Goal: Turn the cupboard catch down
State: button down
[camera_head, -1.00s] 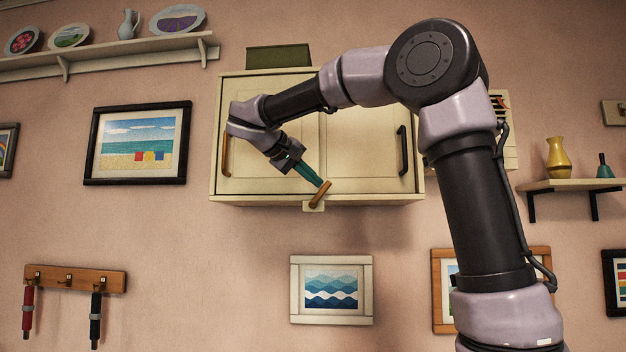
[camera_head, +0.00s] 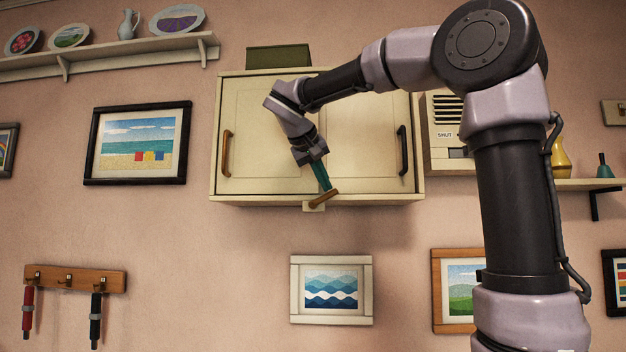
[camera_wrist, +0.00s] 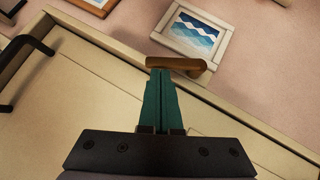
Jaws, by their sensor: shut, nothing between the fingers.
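The cupboard catch (camera_head: 322,198) is a brown wooden bar on a small cream mount at the lower edge of the cream cupboard (camera_head: 260,92). It is tilted, its free end pointing right and slightly up. In the wrist view the catch (camera_wrist: 175,63) lies across just beyond my fingertips. My gripper (camera_head: 326,187) has teal fingers, shut and empty, pointing down at the catch's upper side. In the wrist view my gripper (camera_wrist: 160,74) seems to touch the bar near its free end; exact contact is hard to tell.
The cupboard has a brown left handle (camera_head: 226,154) and a black right handle (camera_head: 403,150). A cream vented box marked SHUT (camera_head: 445,132) hangs to the right. A framed wave picture (camera_head: 331,290) hangs below, with bare wall between.

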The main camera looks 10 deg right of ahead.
jog(key=d+m+y, duration=0.1)
jog(key=f+y, duration=0.1)
jog(key=shift+s+d+f+m+t+y, duration=0.2)
jog(key=shift+s+d+m+t+y, duration=0.1)
jog(key=shift+d+m+y, duration=0.1)
jog(key=shift+d+f, duration=0.1)
jog(key=shift+f, duration=0.3)
dwell(0.3)
